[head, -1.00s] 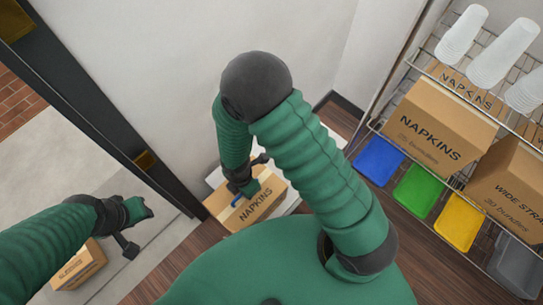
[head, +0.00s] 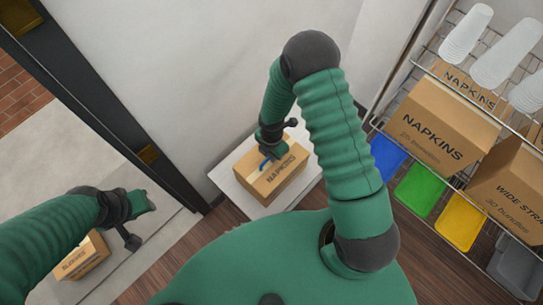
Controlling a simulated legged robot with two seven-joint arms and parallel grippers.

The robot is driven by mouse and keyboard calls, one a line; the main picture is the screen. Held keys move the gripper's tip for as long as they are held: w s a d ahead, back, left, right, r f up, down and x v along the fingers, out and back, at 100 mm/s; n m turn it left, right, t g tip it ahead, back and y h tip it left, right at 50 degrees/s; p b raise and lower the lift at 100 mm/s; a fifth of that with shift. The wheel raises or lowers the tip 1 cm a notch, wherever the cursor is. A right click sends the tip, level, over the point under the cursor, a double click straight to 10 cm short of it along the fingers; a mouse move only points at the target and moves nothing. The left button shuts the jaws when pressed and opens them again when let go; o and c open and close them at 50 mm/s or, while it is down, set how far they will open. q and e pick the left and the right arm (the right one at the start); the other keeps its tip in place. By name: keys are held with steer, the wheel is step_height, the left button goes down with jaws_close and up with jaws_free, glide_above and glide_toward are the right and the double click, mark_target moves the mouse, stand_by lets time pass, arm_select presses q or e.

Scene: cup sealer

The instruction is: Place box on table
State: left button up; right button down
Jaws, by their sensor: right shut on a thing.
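A brown cardboard box marked NAPKINS (head: 283,181) is at the middle of the head view, over the white table (head: 237,196). I cannot tell whether its underside touches the tabletop. The fingertips are partly hidden. My left gripper (head: 146,203) is at the left, away from the table, with no box seen in it. Its fingers are too unclear to tell open from shut.
Another small box (head: 82,262) lies on the pale floor below my left arm. A wire shelf at the right holds a large NAPKINS box (head: 437,132), cup stacks (head: 465,32) and blue, green and yellow bins (head: 460,220). A white wall stands behind the table.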

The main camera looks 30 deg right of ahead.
steer(key=shift+f, duration=0.65)
steer(key=c, duration=1.5)
jaws_free()
